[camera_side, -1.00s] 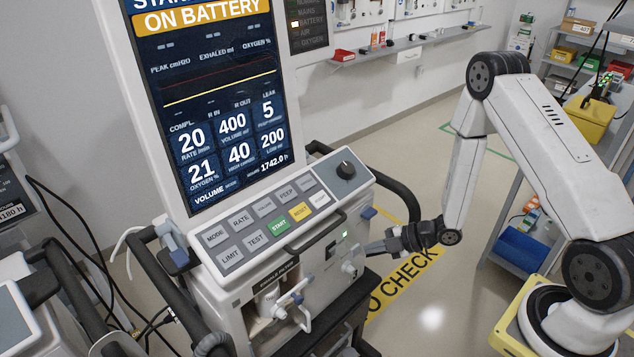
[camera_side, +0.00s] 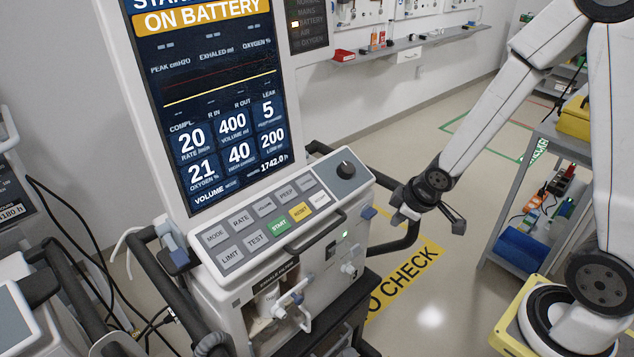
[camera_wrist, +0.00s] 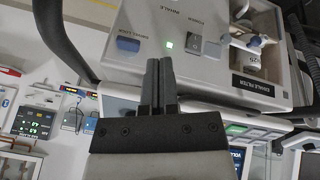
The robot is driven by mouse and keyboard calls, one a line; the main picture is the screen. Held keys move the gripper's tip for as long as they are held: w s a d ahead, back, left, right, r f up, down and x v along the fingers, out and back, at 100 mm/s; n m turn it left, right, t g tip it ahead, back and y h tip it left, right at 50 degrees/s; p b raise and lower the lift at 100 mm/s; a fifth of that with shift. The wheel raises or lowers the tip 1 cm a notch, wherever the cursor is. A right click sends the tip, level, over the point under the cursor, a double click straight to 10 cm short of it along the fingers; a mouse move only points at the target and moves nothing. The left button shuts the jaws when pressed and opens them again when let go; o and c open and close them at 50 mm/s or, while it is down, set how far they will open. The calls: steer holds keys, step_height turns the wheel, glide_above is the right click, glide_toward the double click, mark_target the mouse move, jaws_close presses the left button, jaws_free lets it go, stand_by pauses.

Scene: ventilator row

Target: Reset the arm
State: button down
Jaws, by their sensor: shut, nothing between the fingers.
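My gripper (camera_wrist: 160,65) is shut and empty, with its two dark fingers side by side in the wrist view. The ventilator (camera_side: 230,300) stands left of my arm in the side view. Its screen (camera_side: 215,110) reads ON BATTERY. A green light (camera_side: 344,234) is lit on its front; it also shows in the wrist view (camera_wrist: 168,44). In the side view my gripper hangs by the right end of the ventilator, close to the black side rail (camera_side: 408,237). Whether it touches the rail I cannot tell.
A grey shelf cart (camera_side: 545,165) with a blue bin (camera_side: 524,250) and a yellow bin (camera_side: 575,118) stands at the right. Black cables (camera_side: 85,235) hang at the left. The floor with the yellow CHECK marking (camera_side: 405,278) is open between ventilator and cart.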

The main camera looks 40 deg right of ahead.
steer(key=s+a+r+m+g, duration=0.2)
steer(key=s+a+r+m, duration=0.2)
steer(key=s+r+m, duration=0.1)
steer(key=shift+s+a, duration=0.3)
steer(key=shift+s, duration=0.25)
